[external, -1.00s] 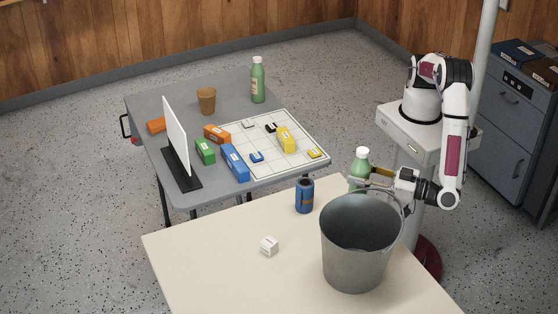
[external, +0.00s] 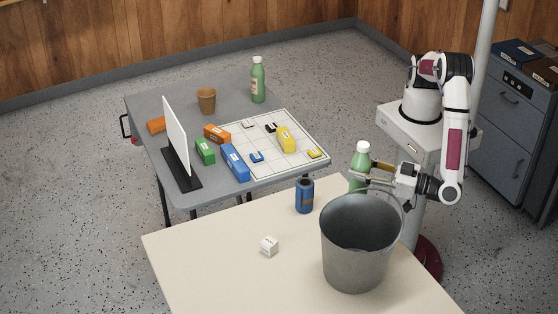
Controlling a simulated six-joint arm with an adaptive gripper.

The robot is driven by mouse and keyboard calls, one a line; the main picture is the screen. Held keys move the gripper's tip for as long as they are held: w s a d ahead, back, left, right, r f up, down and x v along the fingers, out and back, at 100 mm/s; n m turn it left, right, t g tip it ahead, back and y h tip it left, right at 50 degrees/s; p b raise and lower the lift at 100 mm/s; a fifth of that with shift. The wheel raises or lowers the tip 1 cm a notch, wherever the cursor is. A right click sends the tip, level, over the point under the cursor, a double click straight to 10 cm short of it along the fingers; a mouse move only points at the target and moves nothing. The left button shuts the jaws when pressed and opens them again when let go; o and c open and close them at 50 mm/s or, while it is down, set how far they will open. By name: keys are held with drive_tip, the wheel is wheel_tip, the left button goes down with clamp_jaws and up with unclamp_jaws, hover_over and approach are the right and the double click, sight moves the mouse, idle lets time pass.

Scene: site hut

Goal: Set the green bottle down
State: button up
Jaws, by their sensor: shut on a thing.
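My gripper (external: 366,172) is shut on a green bottle (external: 361,157) with a white cap. The bottle is upright at the far right edge of the cream table, behind the bucket. Its lower part is partly hidden by the gripper and bucket, so I cannot tell whether its base touches the table. A second green bottle (external: 258,82) with a white cap and a pale label stands upright at the back of the grey table (external: 225,92).
A grey metal bucket (external: 353,255) stands just in front of my gripper on the cream table (external: 203,255). A blue can (external: 305,196) and a white cube (external: 269,247) are to its left. The grey table holds a gridded board, several coloured blocks, a brown cup and a white panel.

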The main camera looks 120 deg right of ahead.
sight(364, 144)
wheel_tip(364, 144, up, 10)
drive_tip(key=shift+w+d+r+n+t+y, duration=1.35)
drive_tip(key=shift+w+y, duration=1.25)
drive_tip(key=shift+w, duration=2.35)
drive_tip(key=shift+w+d+r+n+t+y, duration=0.75)
drive_tip(key=shift+w+d+n+y, duration=1.3)
drive_tip(key=shift+w, duration=2.9)
drive_tip(key=shift+w+d+r+n+t+y, duration=0.95)
drive_tip(key=shift+w+n+y, duration=1.7)
drive_tip(key=shift+w, duration=2.3)
drive_tip(key=d+f+n+g+y, duration=0.2)
drive_tip(key=d+f+y, duration=0.4)
drive_tip(key=d, duration=0.2)
wheel_tip(364, 144, down, 11)
drive_tip(key=shift+a+f, duration=0.15)
drive_tip(key=shift+a, duration=0.15)
drive_tip(key=shift+w+f+t, duration=0.1)
drive_tip(key=shift+f+t, duration=0.05)
drive_tip(key=shift+t, duration=0.1)
drive_tip(key=shift+f, duration=3)
drive_tip(key=shift+f, duration=0.1)
